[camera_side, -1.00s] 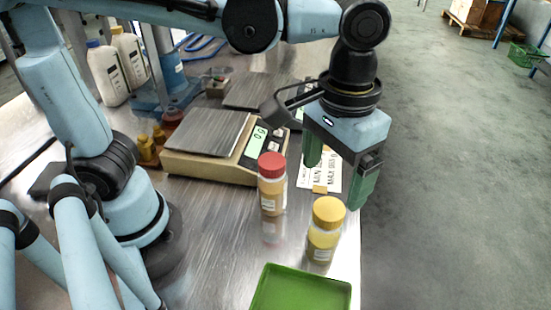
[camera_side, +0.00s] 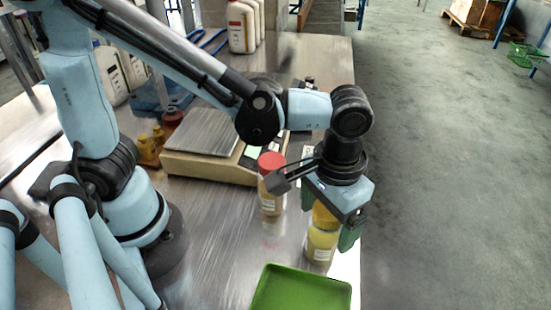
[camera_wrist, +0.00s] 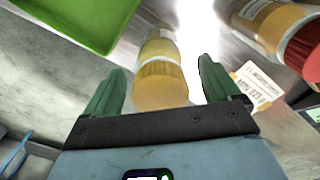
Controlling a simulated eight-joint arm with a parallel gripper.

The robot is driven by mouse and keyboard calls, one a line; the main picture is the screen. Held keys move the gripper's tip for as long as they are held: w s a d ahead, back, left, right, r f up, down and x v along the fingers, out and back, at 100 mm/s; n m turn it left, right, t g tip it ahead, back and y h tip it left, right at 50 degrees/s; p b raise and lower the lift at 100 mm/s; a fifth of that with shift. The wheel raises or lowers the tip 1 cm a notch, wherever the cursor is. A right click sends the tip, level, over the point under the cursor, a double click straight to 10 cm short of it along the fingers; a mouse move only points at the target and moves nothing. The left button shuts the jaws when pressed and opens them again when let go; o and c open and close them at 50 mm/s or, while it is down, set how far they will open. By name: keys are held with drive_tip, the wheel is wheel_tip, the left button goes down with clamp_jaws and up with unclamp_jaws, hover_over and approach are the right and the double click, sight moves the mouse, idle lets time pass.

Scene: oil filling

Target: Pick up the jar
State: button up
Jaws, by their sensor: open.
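A jar with a yellow lid (camera_side: 322,240) stands upright on the metal table near its right edge. In the wrist view the yellow-lidded jar (camera_wrist: 160,82) sits between my two green fingers. My gripper (camera_side: 335,228) points down over this jar, with a finger on either side of it; it also shows in the wrist view (camera_wrist: 160,78) with gaps beside the lid. A second jar with a red lid (camera_side: 270,185) stands to the left and behind; it shows at the right of the wrist view (camera_wrist: 275,25). My gripper partly hides the yellow lid in the side view.
A green tray (camera_side: 300,290) lies in front of the yellow-lidded jar. A scale (camera_side: 200,165) stands behind the red-lidded jar. A printed label (camera_wrist: 258,85) lies on the table. White bottles (camera_side: 242,25) stand at the back.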

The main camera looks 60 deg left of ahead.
drive_tip(key=shift+f, duration=1.1)
drive_tip(key=c, duration=1.2)
